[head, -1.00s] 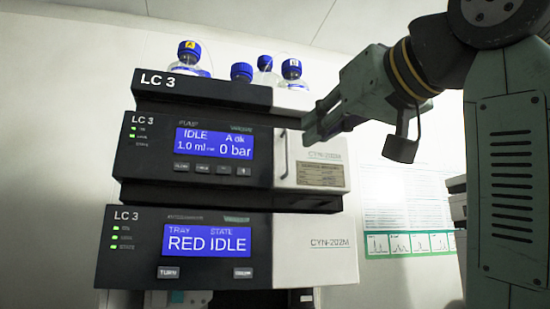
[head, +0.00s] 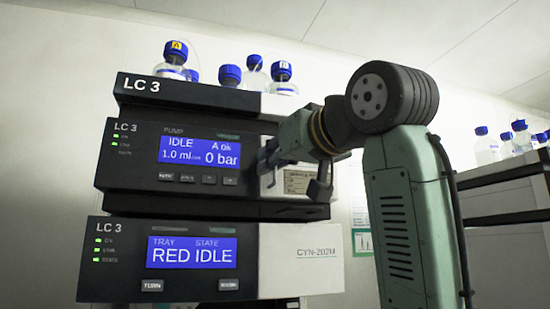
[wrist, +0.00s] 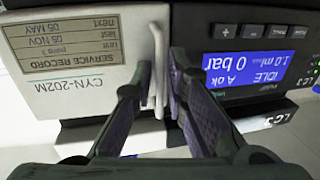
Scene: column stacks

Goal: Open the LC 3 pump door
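The LC 3 pump module (head: 145,150) is the upper screened unit, its display reading IDLE and 0 bar. Its pale door panel (wrist: 70,20) is at the right of the screen in the head view and looks shut, lying flush. The door's upright pale handle (wrist: 157,88) shows in the wrist view. My gripper (wrist: 160,68) is open, with one dark finger on each side of the handle. I cannot tell whether either finger touches it. In the head view my gripper (head: 265,165) covers the handle and part of the door.
A lower module (head: 190,255) reading RED IDLE sits below the pump. Blue-capped bottles (head: 172,62) stand on top of the stack.

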